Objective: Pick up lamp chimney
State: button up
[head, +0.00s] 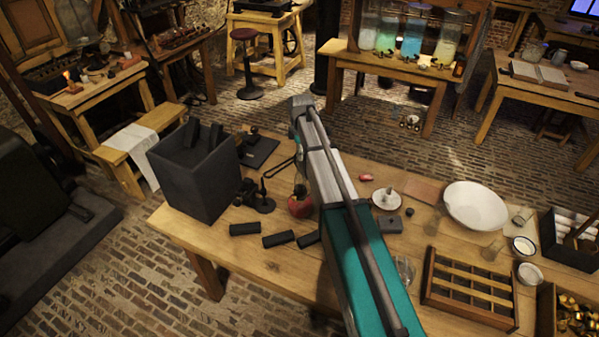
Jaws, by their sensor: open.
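I cannot tell for sure which thing is the lamp chimney. A red object (299,207), possibly a lamp base, stands on the wooden table just left of my arm, partly covered by it. Several clear glass pieces are on the table: one glass (405,268) close to the right side of my arm, a faint upright glass (434,219) left of the white basin, and another glass (522,216) right of it. My teal and grey arm reaches up across the middle of the head view. I cannot make out my gripper or its fingers.
A dark square box (194,172) and black cylinders (279,239) lie at the table's left. A white basin (475,205), a saucer (388,199) and a slotted wooden tray (472,287) are on the right. Behind, a bench (398,70) holds jars of coloured liquid. Brick floor lies between.

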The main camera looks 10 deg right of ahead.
jog(key=shift+c, duration=0.2)
grip_shut()
jog(key=shift+r, duration=0.2)
jog(key=s+a+r+p, duration=0.1)
jog(key=s+r+p, duration=1.1)
jog(key=s+p, duration=0.1)
jog(key=shift+s+a+r, duration=0.25)
jog(key=shift+s+r, duration=0.05)
jog(key=shift+s, duration=0.2)
dwell(0.7)
